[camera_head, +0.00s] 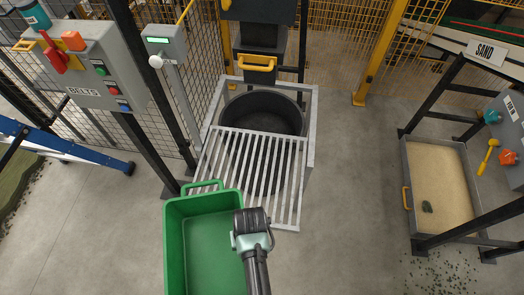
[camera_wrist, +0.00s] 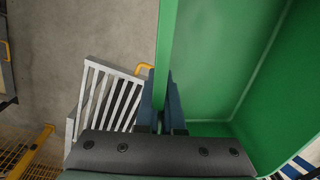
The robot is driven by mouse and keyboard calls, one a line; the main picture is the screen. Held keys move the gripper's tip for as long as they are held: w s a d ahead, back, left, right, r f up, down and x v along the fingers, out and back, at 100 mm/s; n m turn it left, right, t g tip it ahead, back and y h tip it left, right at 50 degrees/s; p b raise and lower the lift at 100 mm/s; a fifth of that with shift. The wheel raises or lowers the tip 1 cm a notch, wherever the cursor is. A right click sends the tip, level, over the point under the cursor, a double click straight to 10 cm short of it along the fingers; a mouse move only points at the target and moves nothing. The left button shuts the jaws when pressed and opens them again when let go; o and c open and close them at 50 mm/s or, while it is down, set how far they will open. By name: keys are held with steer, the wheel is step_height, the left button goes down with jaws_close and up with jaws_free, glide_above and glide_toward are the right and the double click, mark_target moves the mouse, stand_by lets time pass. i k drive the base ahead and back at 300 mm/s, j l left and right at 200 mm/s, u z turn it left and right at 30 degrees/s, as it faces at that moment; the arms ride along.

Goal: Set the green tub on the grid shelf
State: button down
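The green tub (camera_head: 208,240) is at the bottom centre of the head view, open side up and empty where its inside shows. My gripper (camera_wrist: 162,108) is shut on the tub's side wall, with one dark finger on each face of it. In the head view my wrist hides the fingertips and part of the tub's right side. The grid shelf (camera_head: 262,160), a frame of pale metal bars, lies just beyond the tub. The tub's far end overlaps the shelf's near left corner in the picture. The shelf also shows in the wrist view (camera_wrist: 122,100). Its bars are bare.
A round black bin (camera_head: 262,108) sits behind the bars, below a chute with a yellow handle (camera_head: 257,64). A BELTS control box (camera_head: 92,68) and a post stand left. A SAND tray (camera_head: 440,180) stands right. The floor between shelf and tray is clear.

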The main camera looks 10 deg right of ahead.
mark_target(250, 172)
steer(key=i+l, duration=0.3)
steer(key=i, duration=0.2)
steer(key=i+l, duration=0.3)
steer(key=i, duration=0.25)
steer(key=i+l, duration=0.3)
steer(key=i, duration=0.2)
